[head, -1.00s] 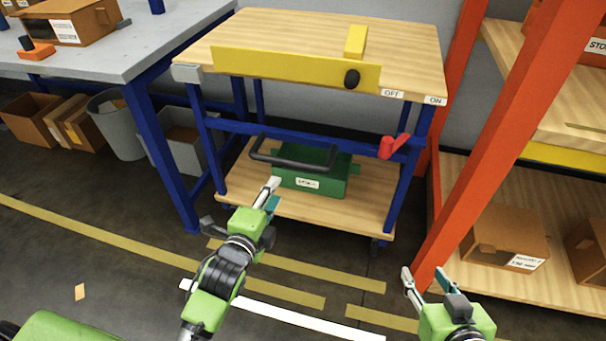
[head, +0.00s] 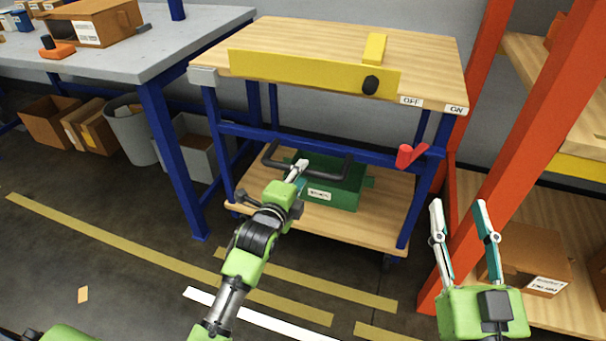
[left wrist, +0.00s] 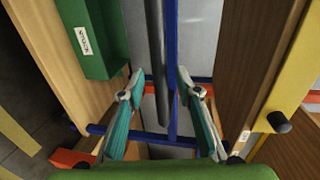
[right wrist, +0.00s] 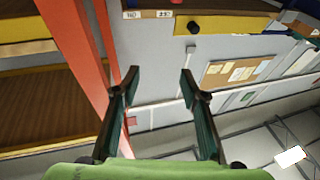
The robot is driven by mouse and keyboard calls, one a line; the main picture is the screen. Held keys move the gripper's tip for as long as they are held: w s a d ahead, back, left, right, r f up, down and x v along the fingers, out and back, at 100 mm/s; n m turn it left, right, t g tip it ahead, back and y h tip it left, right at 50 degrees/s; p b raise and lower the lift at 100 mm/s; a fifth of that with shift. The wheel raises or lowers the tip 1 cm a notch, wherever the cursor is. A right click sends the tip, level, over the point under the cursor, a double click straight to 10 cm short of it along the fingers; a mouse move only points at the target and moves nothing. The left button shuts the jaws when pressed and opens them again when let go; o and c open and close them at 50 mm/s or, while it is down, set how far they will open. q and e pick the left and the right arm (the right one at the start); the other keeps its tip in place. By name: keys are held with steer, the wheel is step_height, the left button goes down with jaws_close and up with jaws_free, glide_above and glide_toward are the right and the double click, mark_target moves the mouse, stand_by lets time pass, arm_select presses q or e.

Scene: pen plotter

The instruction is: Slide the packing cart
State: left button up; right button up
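The packing cart has a wooden top (head: 310,45) with a yellow front panel, blue legs and a lower wooden shelf (head: 350,228). A black push handle (head: 348,170) shows at its front, before a green box (head: 345,192) on the lower shelf. My left gripper (head: 302,165) is at the handle in the head view. In the left wrist view the gripper (left wrist: 155,85) is open, with the dark handle bar (left wrist: 157,50) reaching between its fingers; contact cannot be told. A red lever (head: 408,156) sits on the right blue rail. My right gripper (head: 458,205) is open and empty, right of the cart.
A grey workbench (head: 130,55) with a cardboard box stands to the left, bins and boxes beneath it. An orange rack (head: 490,130) with a brown box (head: 530,262) stands close on the right. Yellow tape and a white strip (head: 250,318) mark the open floor in front.

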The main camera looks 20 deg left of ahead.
arm_select(q)
steer(key=shift+b+x, duration=0.35)
steer(key=shift+x, duration=1)
arm_select(e)
steer(key=shift+s+a+r+t+y, duration=0.15)
steer(key=shift+s+r+t, duration=0.2)
steer(key=shift+r, duration=0.45)
steer(key=shift+s+d+r+t+y, duration=0.1)
steer(key=shift+s+r+t+y, duration=0.15)
steer(key=shift+r+t, duration=0.35)
steer(key=shift+s+a+r+t+y, duration=0.1)
steer(key=shift+s+r+t, duration=0.2)
steer(key=shift+r, duration=0.65)
arm_select(q)
jaws_close()
